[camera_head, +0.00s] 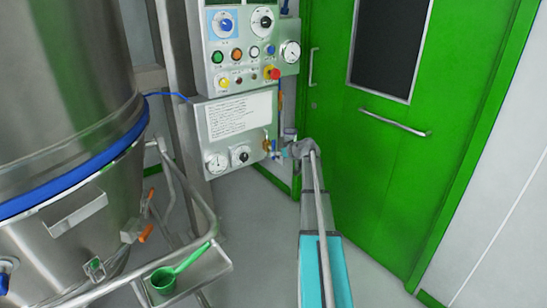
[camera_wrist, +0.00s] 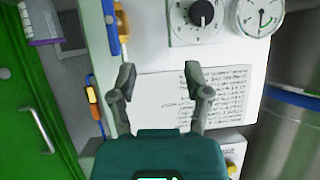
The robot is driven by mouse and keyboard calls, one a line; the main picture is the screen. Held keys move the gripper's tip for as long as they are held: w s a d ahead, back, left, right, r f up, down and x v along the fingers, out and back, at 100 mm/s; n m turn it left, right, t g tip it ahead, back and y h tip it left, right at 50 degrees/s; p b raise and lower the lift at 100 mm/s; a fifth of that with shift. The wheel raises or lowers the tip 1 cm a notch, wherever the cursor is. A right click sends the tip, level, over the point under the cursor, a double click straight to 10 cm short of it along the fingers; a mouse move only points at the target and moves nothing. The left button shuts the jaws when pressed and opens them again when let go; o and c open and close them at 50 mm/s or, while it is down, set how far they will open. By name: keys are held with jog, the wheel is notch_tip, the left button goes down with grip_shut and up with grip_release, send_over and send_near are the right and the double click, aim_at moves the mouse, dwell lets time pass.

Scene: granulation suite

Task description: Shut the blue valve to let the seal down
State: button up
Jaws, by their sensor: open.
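A small blue valve handle (camera_head: 274,145) shows beside a brass fitting (camera_head: 267,144) at the lower right edge of the control panel. In the wrist view, which shows the panel upside down, the blue handle (camera_wrist: 109,12) is at the top, left of the brass fitting (camera_wrist: 122,28). My gripper (camera_wrist: 160,72) is open and empty, its fingers spread in front of the panel's printed sheet (camera_wrist: 225,95). The valve lies beyond the left finger, apart from it. In the head view my arm's end (camera_head: 300,148) is close right of the valve. A blue band (camera_head: 75,180) circles the steel vessel.
The control panel (camera_head: 250,105) carries knobs, buttons and gauges. An orange-and-blue fitting (camera_wrist: 93,98) runs along its edge. A green door (camera_head: 385,170) stands right. A steel tray (camera_head: 215,270) with a green scoop (camera_head: 165,278) is lower left. Grey floor (camera_head: 255,225) is clear between.

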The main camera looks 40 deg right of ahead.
jog(key=t+h+b, duration=0.1)
send_near(274, 148)
jog(key=v, duration=0.3)
jog(key=shift+d+r, duration=0.1)
jog(key=shift+w, duration=0.1)
jog(key=b+x, duration=0.5)
jog(key=x, duration=0.8)
jog(key=shift+w+f, duration=0.25)
jog(key=shift+c, duration=0.3)
grip_shut()
